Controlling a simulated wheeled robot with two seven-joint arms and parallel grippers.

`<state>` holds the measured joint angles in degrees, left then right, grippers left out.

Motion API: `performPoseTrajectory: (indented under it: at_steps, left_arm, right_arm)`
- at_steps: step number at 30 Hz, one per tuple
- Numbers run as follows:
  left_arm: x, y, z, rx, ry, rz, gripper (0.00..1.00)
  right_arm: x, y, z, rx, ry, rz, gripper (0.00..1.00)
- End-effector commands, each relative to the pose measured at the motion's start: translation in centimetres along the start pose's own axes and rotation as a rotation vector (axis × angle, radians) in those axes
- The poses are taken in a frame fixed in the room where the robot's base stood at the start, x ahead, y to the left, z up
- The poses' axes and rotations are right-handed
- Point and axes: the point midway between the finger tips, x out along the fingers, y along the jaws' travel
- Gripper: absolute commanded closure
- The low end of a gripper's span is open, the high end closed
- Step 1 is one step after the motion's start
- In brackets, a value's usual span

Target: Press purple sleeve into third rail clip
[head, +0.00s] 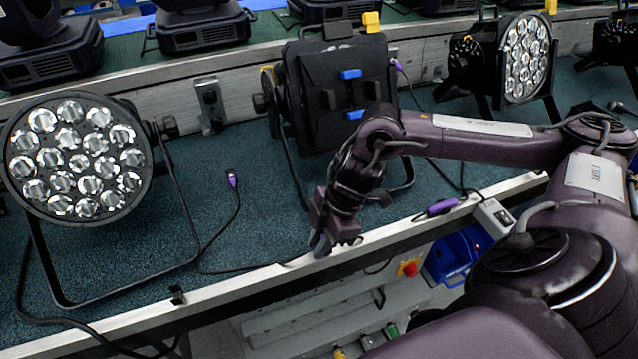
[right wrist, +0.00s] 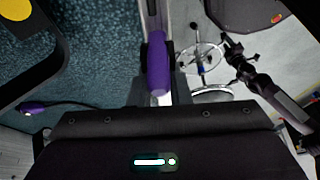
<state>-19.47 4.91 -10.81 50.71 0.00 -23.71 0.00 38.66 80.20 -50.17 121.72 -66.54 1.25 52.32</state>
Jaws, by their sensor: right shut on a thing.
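My right gripper (head: 322,243) is low over the front rail (head: 240,283), pointing down; its fingers are partly hidden in the head view. In the right wrist view a purple sleeve (right wrist: 157,62) with a pale end lies between the dark fingers of the gripper (right wrist: 158,88), in line with the rail edge. It is held; whether it touches a clip cannot be told. Another purple sleeve (head: 440,207) lies along the rail farther right. A small black clip (head: 178,295) sits on the rail to the left, with nothing purple in it. My left gripper is out of view.
A par can (head: 75,160) stands on the left on its bracket; another (head: 345,90) stands behind my gripper. A purple-ended cable (head: 232,180) lies on the teal surface. A switch box (head: 494,217), red button (head: 410,269) and blue bin (head: 457,258) are at front right.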

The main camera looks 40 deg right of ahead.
Motion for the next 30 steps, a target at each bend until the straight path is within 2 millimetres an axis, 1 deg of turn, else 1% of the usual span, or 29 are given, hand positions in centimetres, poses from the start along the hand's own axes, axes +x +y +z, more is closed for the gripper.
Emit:
performPoseTrajectory:
  at_steps: [30]
  left_arm:
    - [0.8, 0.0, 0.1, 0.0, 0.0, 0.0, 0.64]
  right_arm:
    - [1.6, -0.1, 0.7, 0.002, -0.001, -0.004, 1.0]
